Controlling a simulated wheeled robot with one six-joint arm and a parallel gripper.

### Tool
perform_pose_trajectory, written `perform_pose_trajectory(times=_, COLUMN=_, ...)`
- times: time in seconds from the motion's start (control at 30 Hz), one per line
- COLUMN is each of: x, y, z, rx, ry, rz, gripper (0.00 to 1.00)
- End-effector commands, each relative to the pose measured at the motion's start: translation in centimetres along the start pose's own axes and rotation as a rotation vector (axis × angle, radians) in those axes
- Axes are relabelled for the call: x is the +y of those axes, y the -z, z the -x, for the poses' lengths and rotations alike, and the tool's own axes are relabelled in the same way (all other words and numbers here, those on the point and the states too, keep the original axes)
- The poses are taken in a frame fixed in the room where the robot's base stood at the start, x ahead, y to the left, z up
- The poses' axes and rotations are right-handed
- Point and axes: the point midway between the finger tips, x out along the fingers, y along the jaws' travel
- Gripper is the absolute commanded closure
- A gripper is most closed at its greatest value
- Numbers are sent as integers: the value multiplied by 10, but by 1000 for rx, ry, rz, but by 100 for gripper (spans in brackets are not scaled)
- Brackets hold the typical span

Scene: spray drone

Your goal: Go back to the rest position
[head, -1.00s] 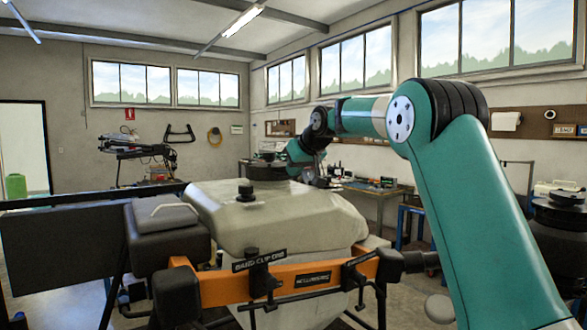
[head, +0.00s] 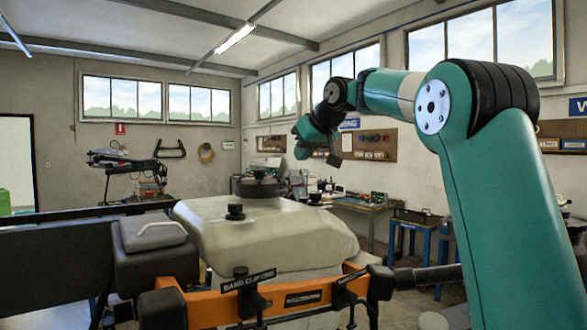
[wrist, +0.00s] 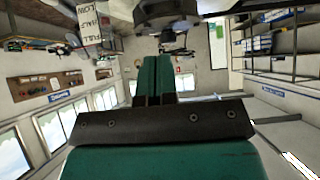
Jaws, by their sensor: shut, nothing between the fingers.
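My gripper (wrist: 154,62) is shut and empty in the wrist view, its two teal fingers side by side beyond a dark screwed plate. In the head view my arm reaches in from the right, and its end hangs in the air above and behind the drone's pale tank (head: 275,235). The fingers are too small to make out there. The tank has a black round lid (head: 260,188) and a small black knob (head: 235,211) on top. My arm's end is apart from the tank.
An orange bar (head: 225,308) with black clamps crosses the drone's front. A dark box with a handle (head: 155,242) sits at its left. A workbench (head: 365,205) with tools stands along the right wall behind. The air above the tank is free around my arm's end.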

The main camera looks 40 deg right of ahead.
Motion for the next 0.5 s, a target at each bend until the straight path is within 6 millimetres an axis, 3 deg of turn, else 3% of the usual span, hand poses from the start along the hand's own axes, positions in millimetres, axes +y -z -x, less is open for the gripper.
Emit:
perform_pose_trajectory(times=0.33, x=-3, y=-3, z=9, rx=-6, ry=5, rz=1, gripper=100)
perform_pose_trajectory(times=0.43, x=-26, y=-17, z=1, rx=-33, ry=40, rz=13, gripper=100)
perform_pose_trajectory(times=0.5, x=-55, y=-37, z=-7, rx=-71, ry=87, rz=29, gripper=100)
